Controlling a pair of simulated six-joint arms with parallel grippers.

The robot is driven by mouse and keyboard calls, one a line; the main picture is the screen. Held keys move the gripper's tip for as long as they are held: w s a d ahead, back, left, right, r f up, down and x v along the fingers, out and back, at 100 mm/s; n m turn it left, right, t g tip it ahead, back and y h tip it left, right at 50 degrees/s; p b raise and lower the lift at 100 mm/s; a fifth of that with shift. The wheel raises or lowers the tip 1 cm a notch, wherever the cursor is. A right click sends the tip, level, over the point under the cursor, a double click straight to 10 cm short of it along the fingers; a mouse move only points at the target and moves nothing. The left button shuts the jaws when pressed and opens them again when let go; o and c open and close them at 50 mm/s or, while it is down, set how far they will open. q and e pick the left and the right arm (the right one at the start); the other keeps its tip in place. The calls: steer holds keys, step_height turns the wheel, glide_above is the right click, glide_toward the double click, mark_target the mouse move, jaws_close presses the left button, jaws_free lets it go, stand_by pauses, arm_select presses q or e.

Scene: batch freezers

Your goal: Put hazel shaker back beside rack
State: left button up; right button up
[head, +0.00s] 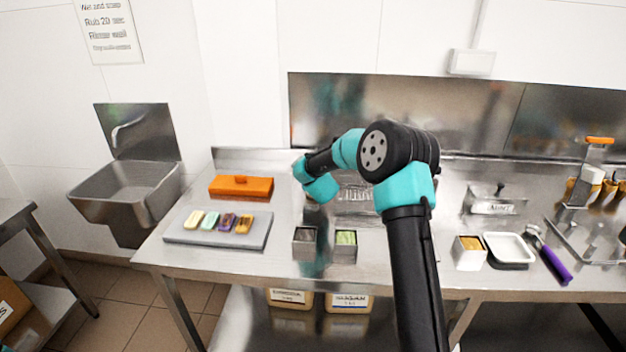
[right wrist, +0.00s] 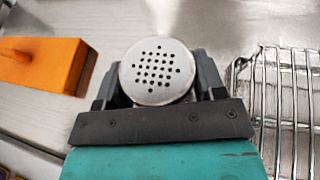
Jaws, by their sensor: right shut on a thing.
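The hazel shaker (right wrist: 157,72) shows in the right wrist view as a round metal lid with several small holes, seen from above. My right gripper (right wrist: 158,84) is shut on it, with one dark finger on each side. The wire rack (right wrist: 287,100) lies to the right of the shaker, with a gap between them. In the head view the rack (head: 355,193) is partly hidden behind my right arm. The shaker and fingertips are hidden there. I cannot tell whether the shaker touches the bench. My left gripper is not in view.
An orange box (head: 241,186) lies left of my right gripper. A grey tray (head: 190,237) with several coloured bars is in front of it. Two small metal tubs (head: 305,241) (head: 346,252) stand near the front edge. A white tray (head: 508,247) and purple-handled scoop (head: 556,266) lie right.

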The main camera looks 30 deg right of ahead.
steer(key=shift+f, duration=0.15)
steer(key=o, duration=0.9)
steer(key=shift+o, duration=0.2)
steer(key=shift+r, duration=0.2)
steer(key=v, duration=1.2)
